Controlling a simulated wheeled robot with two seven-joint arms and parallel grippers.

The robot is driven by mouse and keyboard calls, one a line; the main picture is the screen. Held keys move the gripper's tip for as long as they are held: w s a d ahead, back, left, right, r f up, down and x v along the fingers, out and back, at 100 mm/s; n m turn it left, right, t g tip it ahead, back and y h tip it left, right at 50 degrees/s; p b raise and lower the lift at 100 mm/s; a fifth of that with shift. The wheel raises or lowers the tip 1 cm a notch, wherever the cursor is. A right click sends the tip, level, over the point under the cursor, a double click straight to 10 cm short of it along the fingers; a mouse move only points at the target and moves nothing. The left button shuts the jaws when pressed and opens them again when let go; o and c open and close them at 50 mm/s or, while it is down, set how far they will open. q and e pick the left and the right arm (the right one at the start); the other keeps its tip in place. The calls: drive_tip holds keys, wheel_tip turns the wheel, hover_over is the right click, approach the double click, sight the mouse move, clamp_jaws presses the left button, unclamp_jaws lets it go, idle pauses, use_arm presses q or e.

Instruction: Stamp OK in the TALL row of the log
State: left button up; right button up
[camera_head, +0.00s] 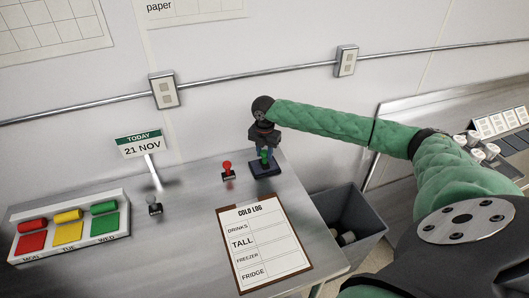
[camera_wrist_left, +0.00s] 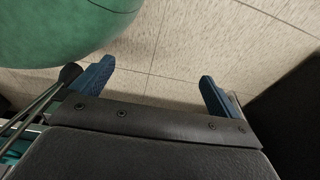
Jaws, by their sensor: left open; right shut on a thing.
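The cold log (camera_head: 262,243) is a clipboard sheet lying on the steel table, with rows DRINKS, TALL, FREEZER and FRIDGE. The TALL row (camera_head: 243,242) looks blank. My right gripper (camera_head: 265,150) is shut on the green stamp (camera_head: 264,156), at the dark blue pad (camera_head: 266,168) behind the log. I cannot tell whether the stamp touches the pad. A red stamp (camera_head: 228,171) stands left of the pad, and a dark grey stamp (camera_head: 154,206) stands further left. My left gripper (camera_wrist_left: 154,90) is open and empty over the floor in the left wrist view.
A tray (camera_head: 122,218) with red, yellow and green pieces marked MON, TUE and WED sits at the left. A TODAY 21 NOV sign (camera_head: 142,145) stands behind it. A grey bin (camera_head: 352,222) is right of the table. A rail (camera_head: 220,83) runs along the wall.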

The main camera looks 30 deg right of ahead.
drive_tip(key=shift+f, duration=0.1)
drive_tip(key=shift+r+p, duration=0.55)
drive_tip(key=shift+r, duration=0.3)
drive_tip(key=shift+r+p, duration=0.5)
drive_tip(key=shift+p, duration=0.15)
drive_tip(key=shift+r, duration=0.25)
drive_tip(key=shift+r+p, duration=0.6)
drive_tip(key=shift+p, duration=0.15)
drive_tip(key=shift+r, duration=0.25)
drive_tip(key=shift+r+p, duration=0.6)
drive_tip(key=shift+p, duration=0.15)
drive_tip(key=shift+r+p, duration=0.35)
drive_tip(key=shift+r, duration=0.1)
use_arm(q)
drive_tip(key=s+a+g, duration=0.1)
drive_tip(key=s+a, duration=0.1)
drive_tip(key=s, duration=1)
drive_tip(key=shift+s+r, duration=0.15)
drive_tip(key=shift+s, duration=0.2)
use_arm(e)
drive_tip(key=shift+r, duration=0.1)
